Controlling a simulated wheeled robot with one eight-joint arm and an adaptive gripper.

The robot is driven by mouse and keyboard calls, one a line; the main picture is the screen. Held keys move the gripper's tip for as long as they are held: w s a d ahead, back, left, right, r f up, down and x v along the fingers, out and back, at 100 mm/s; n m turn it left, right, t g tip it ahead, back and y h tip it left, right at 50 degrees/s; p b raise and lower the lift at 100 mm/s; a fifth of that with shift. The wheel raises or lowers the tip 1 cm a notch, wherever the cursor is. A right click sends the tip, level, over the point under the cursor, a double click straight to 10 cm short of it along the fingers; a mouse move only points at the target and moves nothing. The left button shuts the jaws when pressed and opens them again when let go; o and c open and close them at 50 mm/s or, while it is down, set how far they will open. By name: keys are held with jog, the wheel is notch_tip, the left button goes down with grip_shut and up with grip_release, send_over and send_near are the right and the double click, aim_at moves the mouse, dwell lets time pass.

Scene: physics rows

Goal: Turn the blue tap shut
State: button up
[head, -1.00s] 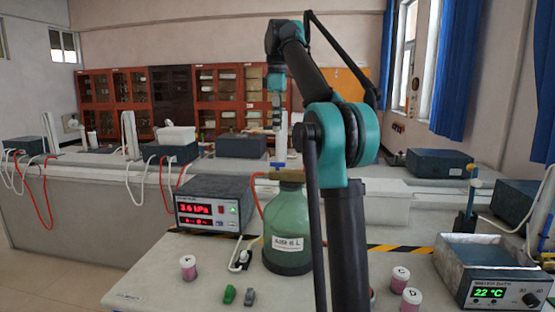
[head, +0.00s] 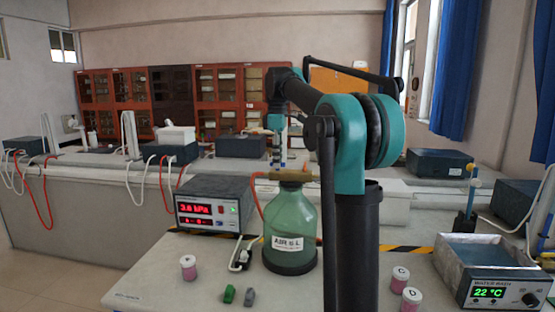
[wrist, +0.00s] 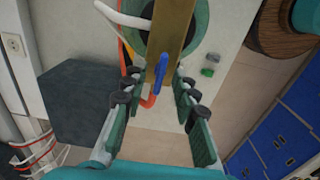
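The blue tap (wrist: 161,72) shows in the wrist view on a brass-coloured bar (wrist: 172,28). Its handle lies roughly along the line of the bar in that picture. My gripper (wrist: 156,82) is open, with one finger on each side of the tap and visible gaps between. I cannot tell whether the fingertips are level with the handle. In the head view the bar (head: 291,175) sits on top of a green bottle (head: 290,225) labelled as air. My gripper (head: 283,162) hangs just above the bar there, and the tap is mostly hidden.
A pressure meter (head: 213,203) with a red display stands left of the bottle. A pink-filled jar (head: 188,268) and small green and grey pieces (head: 229,294) lie in front. A water bath (head: 497,272) and lettered jars (head: 401,279) are at right.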

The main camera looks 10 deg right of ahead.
grip_shut()
jog(key=shift+m, duration=0.3)
jog(key=m, duration=1.1)
jog(key=shift+m, duration=0.4)
jog(key=m, duration=0.5)
jog(key=shift+m, duration=0.4)
dwell(0.3)
